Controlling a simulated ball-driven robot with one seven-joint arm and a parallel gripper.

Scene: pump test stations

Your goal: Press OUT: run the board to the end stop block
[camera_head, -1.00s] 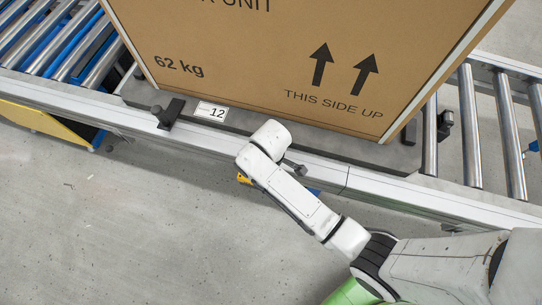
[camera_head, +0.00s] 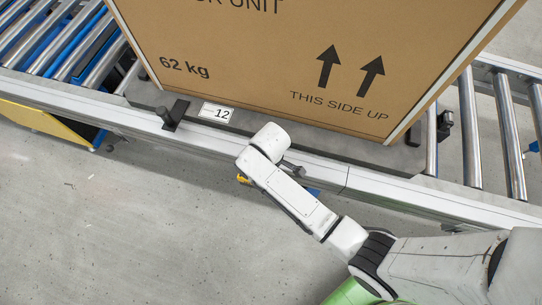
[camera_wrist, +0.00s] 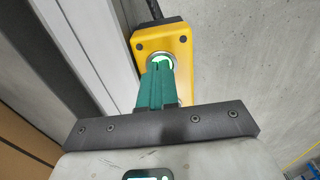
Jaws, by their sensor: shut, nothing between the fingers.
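The grey board (camera_head: 375,154) lies on the conveyor and carries a large cardboard box (camera_head: 250,60). A label reading 12 (camera_head: 216,113) is on its front edge. A black block (camera_head: 445,119), which looks like the end stop block, stands by the rail just right of the board, with a small gap between. In the wrist view, my gripper (camera_wrist: 157,70) is shut, with green fingers. Its tips are at a lit round button (camera_wrist: 162,60) on a yellow control box (camera_wrist: 178,42) and cover part of it. Contact looks likely. In the head view my arm hides the fingers.
The conveyor's front rail (camera_head: 330,174) runs between my arm and the board. Bare rollers (camera_head: 505,130) lie to the right, more rollers at the upper left. A black clamp-like part (camera_head: 172,114) stands at the board's left front. The concrete floor is clear at lower left.

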